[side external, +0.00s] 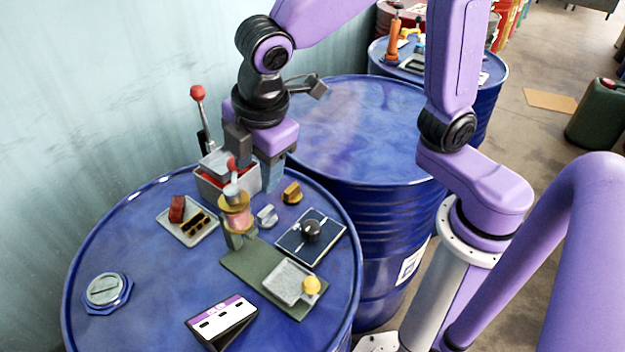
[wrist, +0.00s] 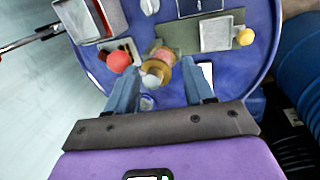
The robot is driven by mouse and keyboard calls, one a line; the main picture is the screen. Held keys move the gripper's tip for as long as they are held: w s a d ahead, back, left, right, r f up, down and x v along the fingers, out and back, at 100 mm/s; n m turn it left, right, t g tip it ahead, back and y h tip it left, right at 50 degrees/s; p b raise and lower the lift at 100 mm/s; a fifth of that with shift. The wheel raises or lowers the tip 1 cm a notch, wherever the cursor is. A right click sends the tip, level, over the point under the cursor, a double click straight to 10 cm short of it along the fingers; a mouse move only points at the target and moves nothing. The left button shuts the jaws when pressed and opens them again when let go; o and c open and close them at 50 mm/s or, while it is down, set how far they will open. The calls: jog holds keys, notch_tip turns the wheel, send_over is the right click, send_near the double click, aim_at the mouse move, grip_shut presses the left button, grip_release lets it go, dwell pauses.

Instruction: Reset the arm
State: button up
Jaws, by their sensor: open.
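My gripper (side external: 255,165) hangs over the back of the blue drum top (side external: 100,245), near a grey box. In the wrist view its two blue-grey fingers (wrist: 160,85) are spread wide, with nothing seen held between them. A brass-flanged piece with a pink middle (side external: 236,217) stands on the green-grey base plate (side external: 240,262). In the wrist view this piece (wrist: 163,58) appears between the fingers, lower down; the exact gap is unclear. A red ball knob (wrist: 118,62) shows by the left finger.
The grey box with red inside (side external: 243,180) stands close to the fingers. A red-knobbed lever (side external: 197,93) rises behind. A small tray (side external: 205,233), a dark panel with a black knob (side external: 311,230) and a purple-white case (side external: 220,318) lie around. A second blue drum (side external: 355,120) has a bare top.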

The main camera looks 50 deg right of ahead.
jog(key=s+d+f+m+g, duration=0.1)
jog(key=s+d+f+m, duration=0.1)
jog(key=s+d, duration=0.5)
jog(key=s+d+f+m+g, duration=0.1)
jog(key=s+d+f+m, duration=0.1)
jog(key=s+d, duration=0.6)
jog(key=shift+s+d+m+y, duration=0.15)
jog(key=shift+d+m+y, duration=0.2)
jog(key=shift+d, duration=0.7)
